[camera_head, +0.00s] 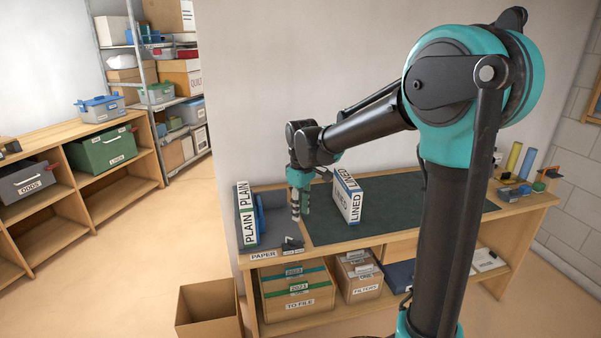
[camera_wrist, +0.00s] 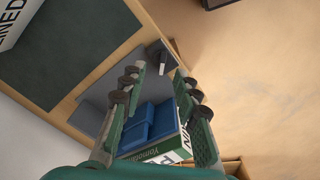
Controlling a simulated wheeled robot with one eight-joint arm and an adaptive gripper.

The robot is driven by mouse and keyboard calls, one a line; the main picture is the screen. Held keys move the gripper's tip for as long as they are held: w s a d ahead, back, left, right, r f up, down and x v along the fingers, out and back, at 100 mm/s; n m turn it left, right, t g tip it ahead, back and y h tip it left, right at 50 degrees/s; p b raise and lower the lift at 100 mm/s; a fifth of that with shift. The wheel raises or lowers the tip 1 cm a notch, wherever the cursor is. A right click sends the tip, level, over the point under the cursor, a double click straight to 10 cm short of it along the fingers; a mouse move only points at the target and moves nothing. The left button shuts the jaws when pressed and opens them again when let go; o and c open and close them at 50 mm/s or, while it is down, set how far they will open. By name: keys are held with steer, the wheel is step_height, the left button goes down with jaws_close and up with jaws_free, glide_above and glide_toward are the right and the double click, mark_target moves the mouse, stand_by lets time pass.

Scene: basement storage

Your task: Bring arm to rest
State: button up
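My arm reaches out over the workbench, and my gripper (camera_head: 300,204) hangs down at the bench's left part. In the wrist view my gripper (camera_wrist: 158,78) has its fingers apart with nothing held between them. A white and blue box marked LINED (camera_head: 347,199) stands upright on the dark green mat (camera_head: 410,210), just right of my gripper. White and green boxes marked PLAIN (camera_head: 247,222) stand in the PAPER section at the left end. Blue items (camera_wrist: 150,122) and a PLAIN box (camera_wrist: 163,150) show beyond the fingers in the wrist view.
Crates marked TO FILE (camera_head: 297,302) and FILTERS (camera_head: 362,290) sit on the bench's lower shelf. An open cardboard box (camera_head: 208,312) stands on the floor at the left. Rolls and small items (camera_head: 515,160) stand at the bench's right end. Shelving lines the left wall, with clear floor between.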

steer(key=s+d+f+m+t, duration=0.2)
steer(key=s+d+f+m, duration=0.3)
steer(key=s+d, duration=0.4)
steer(key=s+d+f+m+t, duration=0.1)
steer(key=s+d+f+m, duration=0.4)
steer(key=s+d, duration=0.4)
steer(key=d+m, duration=0.1)
steer(key=d, duration=0.2)
steer(key=shift+s+d+f+t, duration=0.15)
steer(key=shift+d+f+t, duration=0.1)
steer(key=shift+f+t, duration=0.15)
